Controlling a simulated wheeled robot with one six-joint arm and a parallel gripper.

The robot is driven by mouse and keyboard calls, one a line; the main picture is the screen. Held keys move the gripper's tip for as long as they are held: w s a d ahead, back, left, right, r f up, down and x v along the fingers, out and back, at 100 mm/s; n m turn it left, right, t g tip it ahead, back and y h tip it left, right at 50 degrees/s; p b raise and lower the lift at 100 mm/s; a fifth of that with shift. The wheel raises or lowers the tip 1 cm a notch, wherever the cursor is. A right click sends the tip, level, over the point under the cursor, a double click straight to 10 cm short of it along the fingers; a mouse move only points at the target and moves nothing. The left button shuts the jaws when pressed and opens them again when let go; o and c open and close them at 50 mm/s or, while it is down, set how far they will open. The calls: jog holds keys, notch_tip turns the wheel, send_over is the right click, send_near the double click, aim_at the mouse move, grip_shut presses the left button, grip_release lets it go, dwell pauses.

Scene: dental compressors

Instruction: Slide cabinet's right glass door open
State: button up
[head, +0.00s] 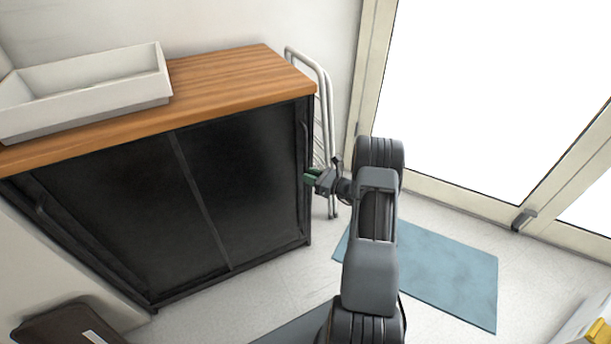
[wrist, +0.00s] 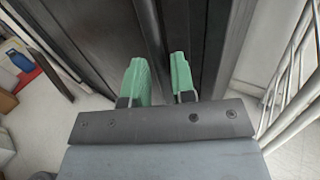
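The black cabinet (head: 165,210) has two dark sliding doors under a wooden top. Its right glass door (head: 245,165) appears closed, meeting the left door (head: 125,215) near the middle. A slim vertical handle (head: 305,140) is at the right door's right edge. My gripper (head: 309,178) is at this edge, level with the handle's lower part. In the wrist view, its two green fingers (wrist: 160,78) are apart, with a dark upright strip of the cabinet front between or just behind them. I cannot tell whether they touch the handle.
A white tray (head: 90,95) sits on the wooden top (head: 225,80). A white metal rack (head: 325,100) stands close to the cabinet's right side. A blue mat (head: 440,275) lies on the floor at right. A dark object (head: 65,328) is at lower left.

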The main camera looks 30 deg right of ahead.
jog(key=shift+x, duration=1.15)
grip_shut()
